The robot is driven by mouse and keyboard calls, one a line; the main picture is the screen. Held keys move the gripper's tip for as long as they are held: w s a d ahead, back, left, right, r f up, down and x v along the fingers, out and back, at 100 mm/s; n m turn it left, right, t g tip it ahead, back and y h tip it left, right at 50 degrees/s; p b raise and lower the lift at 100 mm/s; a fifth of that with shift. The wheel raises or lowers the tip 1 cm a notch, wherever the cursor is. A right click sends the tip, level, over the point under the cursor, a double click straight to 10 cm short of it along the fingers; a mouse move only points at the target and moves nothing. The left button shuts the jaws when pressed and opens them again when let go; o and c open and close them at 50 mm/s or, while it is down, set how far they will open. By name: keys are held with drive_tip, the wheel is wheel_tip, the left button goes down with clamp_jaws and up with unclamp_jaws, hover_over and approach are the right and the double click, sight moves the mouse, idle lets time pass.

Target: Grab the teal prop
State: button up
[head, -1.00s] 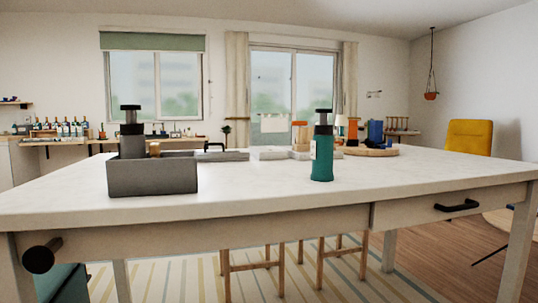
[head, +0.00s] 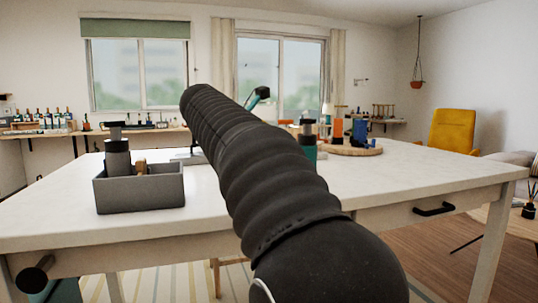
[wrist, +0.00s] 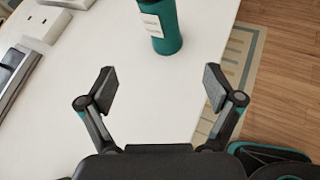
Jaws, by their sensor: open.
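The teal prop is a teal bottle with a dark top and a pale label. In the head view the bottle (head: 309,149) stands on the white table (head: 385,180), its lower part and left side hidden behind my dark arm. In the wrist view the bottle (wrist: 165,32) shows at the top, cut off by the frame edge, standing on the table. My gripper (wrist: 159,87) is open and empty, its two fingers apart, with the bottle beyond the fingertips, roughly between them and slightly right. Nothing touches the bottle.
A grey box (head: 140,188) with a dark grey bottle (head: 117,157) stands at the table's left. A round wooden tray (head: 352,150) with orange and blue items lies behind the teal bottle. In the wrist view, white and grey flat items (wrist: 42,22) lie at upper left.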

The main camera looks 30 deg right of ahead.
sight(301, 144)
drive_tip(key=shift+n+g+h, duration=0.3)
drive_tip(key=shift+n+h, duration=0.3)
drive_tip(key=shift+n, duration=0.1)
drive_tip(key=shift+w+d+f, duration=0.35)
drive_tip(key=shift+w+d, duration=0.35)
drive_tip(key=shift+d, duration=1.7)
drive_tip(key=shift+w+d+f, duration=0.4)
drive_tip(key=shift+w+d, duration=0.25)
drive_tip(key=shift+d, duration=1.75)
drive_tip(key=shift+w+d+f, duration=0.35)
drive_tip(key=shift+w+d, duration=0.35)
drive_tip(key=shift+d, duration=1.7)
drive_tip(key=c, duration=1.4)
drive_tip(key=shift+r, duration=0.1)
clamp_jaws()
drive_tip(key=shift+r, duration=0.1)
